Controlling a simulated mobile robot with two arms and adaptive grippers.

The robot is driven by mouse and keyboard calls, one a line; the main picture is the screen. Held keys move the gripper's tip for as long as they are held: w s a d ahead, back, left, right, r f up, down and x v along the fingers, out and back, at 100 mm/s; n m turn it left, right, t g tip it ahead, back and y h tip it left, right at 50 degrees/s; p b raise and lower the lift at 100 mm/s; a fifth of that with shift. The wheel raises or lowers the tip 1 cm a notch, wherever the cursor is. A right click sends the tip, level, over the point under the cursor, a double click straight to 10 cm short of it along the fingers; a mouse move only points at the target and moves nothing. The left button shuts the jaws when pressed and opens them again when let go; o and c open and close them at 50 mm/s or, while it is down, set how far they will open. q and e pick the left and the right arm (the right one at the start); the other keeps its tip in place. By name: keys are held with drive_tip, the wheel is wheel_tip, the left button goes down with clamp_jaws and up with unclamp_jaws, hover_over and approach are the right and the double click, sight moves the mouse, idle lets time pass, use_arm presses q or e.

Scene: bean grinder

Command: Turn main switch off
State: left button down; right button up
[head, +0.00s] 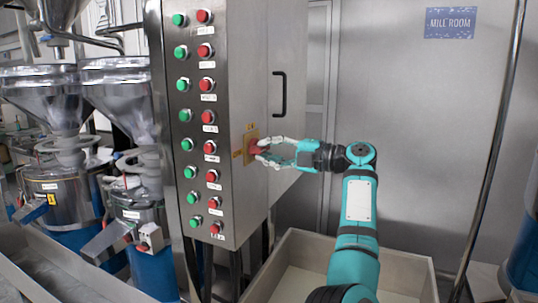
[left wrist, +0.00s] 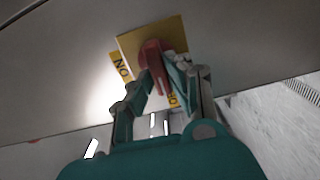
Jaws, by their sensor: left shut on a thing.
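The main switch (head: 255,147) is a red rotary handle on a yellow plate, on the side of the grey metal control cabinet (head: 246,75). My left gripper (head: 264,153) reaches it from the right and is shut on the red handle. In the left wrist view, the red handle (left wrist: 153,55) sits between the fingers of my left gripper (left wrist: 160,77), which partly cover it. Yellow labels flank the plate; one reads "ON" (left wrist: 122,68), and the other is partly hidden by a finger. My right gripper is not in view.
The cabinet's front carries columns of green and red buttons (head: 208,117). A black door handle (head: 280,94) is above my gripper. Steel grinders with hoppers (head: 120,88) stand at left. An open bin (head: 400,262) is below my arm. A thin pole (head: 497,140) rises at right.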

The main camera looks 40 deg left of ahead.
use_arm(q)
drive_tip(key=shift+n, duration=0.3)
drive_tip(key=c, duration=1.3)
unclamp_jaws()
drive_tip(key=v, duration=1.2)
